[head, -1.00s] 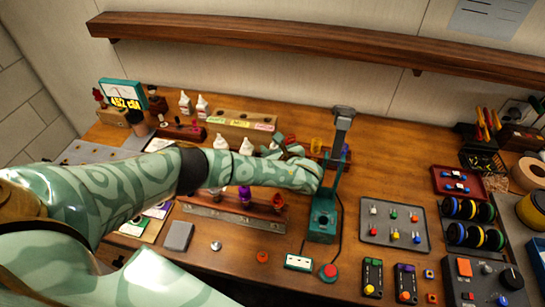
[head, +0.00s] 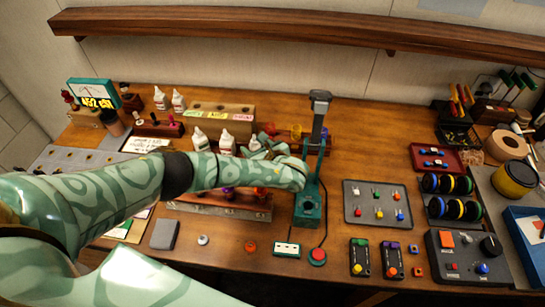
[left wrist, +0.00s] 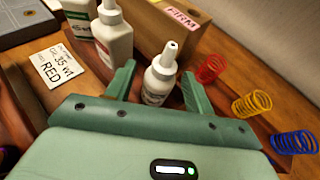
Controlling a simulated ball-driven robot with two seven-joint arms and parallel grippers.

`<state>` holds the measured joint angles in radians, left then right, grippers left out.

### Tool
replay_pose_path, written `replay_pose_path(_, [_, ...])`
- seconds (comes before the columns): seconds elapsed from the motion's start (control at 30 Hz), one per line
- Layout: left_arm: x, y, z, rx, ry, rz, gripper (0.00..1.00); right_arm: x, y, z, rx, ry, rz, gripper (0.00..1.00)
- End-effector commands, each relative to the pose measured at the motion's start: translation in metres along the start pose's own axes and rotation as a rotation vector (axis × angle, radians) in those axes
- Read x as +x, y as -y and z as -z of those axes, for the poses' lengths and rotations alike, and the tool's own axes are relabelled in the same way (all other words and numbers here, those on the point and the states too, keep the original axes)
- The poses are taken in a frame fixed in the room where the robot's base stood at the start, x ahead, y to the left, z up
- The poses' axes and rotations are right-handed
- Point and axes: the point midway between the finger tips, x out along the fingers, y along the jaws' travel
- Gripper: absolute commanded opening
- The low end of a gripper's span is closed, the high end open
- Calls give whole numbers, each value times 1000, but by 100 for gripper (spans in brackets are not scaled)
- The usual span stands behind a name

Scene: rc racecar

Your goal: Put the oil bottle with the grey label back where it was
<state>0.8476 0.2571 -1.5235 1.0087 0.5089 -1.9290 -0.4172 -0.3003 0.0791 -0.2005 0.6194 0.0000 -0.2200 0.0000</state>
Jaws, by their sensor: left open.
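My left gripper (left wrist: 159,75) is open, its two fingers on either side of a white oil bottle (left wrist: 160,82) with a pointed cap. The bottle stands upright and its label is mostly hidden, so I cannot tell the colour. In the head view this bottle (head: 254,144) shows just behind my left gripper (head: 265,150). Two more white bottles stand to its left, a nearer one (left wrist: 114,42) and one with a green label (left wrist: 80,18). The head view shows these two as well (head: 227,144) (head: 200,141). My right gripper is not in view.
A wooden block with coloured labels (head: 236,110) stands behind the bottles. Red (left wrist: 211,68), yellow (left wrist: 252,104) and blue springs (left wrist: 295,143) stand to the right. A teal stand (head: 309,207) is near my left wrist. Two bottles (head: 169,101) stand further back.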

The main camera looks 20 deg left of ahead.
Motion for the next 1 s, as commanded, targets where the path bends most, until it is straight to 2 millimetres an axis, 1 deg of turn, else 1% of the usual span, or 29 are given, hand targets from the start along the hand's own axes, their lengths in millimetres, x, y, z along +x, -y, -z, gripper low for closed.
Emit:
replay_pose_path(0.03, [-17,0,-4,0,-5,3,53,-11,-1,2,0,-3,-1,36])
replay_pose_path(0.2, [-67,0,-3,-1,-7,2,53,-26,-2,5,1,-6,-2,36])
replay_pose_path(0.3, [-92,0,-3,-2,-6,1,53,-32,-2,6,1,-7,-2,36])
replay_pose_path(0.43, [-117,0,-2,-2,-4,1,53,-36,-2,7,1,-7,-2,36])
replay_pose_path(0.53, [-129,0,-2,-2,-2,0,53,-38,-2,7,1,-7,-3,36])
replay_pose_path(0.63, [-135,0,-2,-1,-1,0,53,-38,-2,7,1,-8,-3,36])
replay_pose_path(1.0, [-136,0,-2,-2,1,-1,53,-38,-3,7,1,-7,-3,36])
